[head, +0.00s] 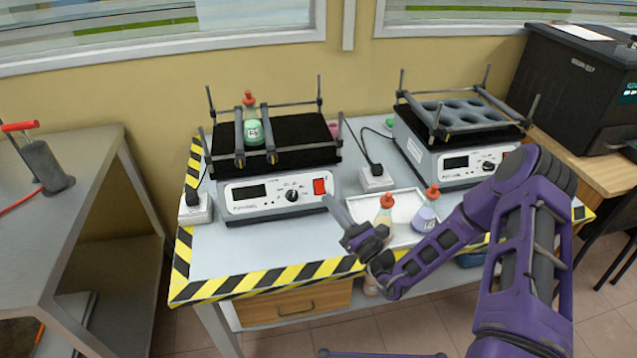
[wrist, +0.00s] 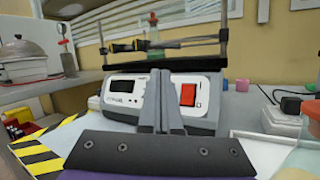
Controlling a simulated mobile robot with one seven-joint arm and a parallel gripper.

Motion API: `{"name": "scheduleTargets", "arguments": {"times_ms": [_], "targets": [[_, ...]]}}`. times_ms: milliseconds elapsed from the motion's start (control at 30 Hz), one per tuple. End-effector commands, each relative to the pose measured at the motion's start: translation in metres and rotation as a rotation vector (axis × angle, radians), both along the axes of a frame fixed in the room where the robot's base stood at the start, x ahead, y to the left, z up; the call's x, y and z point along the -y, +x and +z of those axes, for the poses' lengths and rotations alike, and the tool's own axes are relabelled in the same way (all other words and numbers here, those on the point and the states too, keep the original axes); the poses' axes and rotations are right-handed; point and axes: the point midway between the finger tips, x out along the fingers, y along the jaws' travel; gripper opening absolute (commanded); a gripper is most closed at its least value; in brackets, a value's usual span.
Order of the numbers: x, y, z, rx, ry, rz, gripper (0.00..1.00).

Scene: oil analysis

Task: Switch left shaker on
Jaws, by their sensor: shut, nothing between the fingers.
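The left shaker (head: 278,193) stands on the left part of the table, with a dark display, a knob and a red switch (head: 319,186) at the right of its front panel. A bottle with green contents and a red cap (head: 252,128) is held between bars on its black top. My gripper (head: 331,202) is shut and empty, its tips just in front of the panel near the red switch. In the wrist view my gripper (wrist: 160,75) covers the middle of the panel, and the red switch (wrist: 188,95) shows just right of the fingers. I cannot tell whether the tips touch the panel.
The right shaker (head: 455,150) stands further right on the same table. A white tray (head: 350,205) with bottles lies in front, beneath my arm. Power sockets (head: 377,180) and cables sit between the shakers. A grey bench (head: 75,230) stands at the left.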

Motion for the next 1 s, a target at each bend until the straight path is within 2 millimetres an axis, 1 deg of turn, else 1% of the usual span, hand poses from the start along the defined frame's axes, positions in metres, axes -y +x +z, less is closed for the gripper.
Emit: {"name": "scheduleTargets", "arguments": {"times_ms": [167, 267, 500, 700, 800, 1000], "targets": [[-0.002, 0.004, -0.004, 0.002, -0.002, 0.002, 0.0], [-0.005, 0.012, -0.009, 0.003, -0.004, 0.004, 0.0], [-0.013, 0.043, -0.022, 0.004, -0.003, 0.004, 0.0], [-0.019, 0.065, -0.029, 0.004, -0.002, 0.003, 0.0], [-0.022, 0.073, -0.031, 0.002, -0.003, 0.003, 0.0], [-0.023, 0.079, -0.032, 0.001, -0.002, 0.003, 0.0]]}}
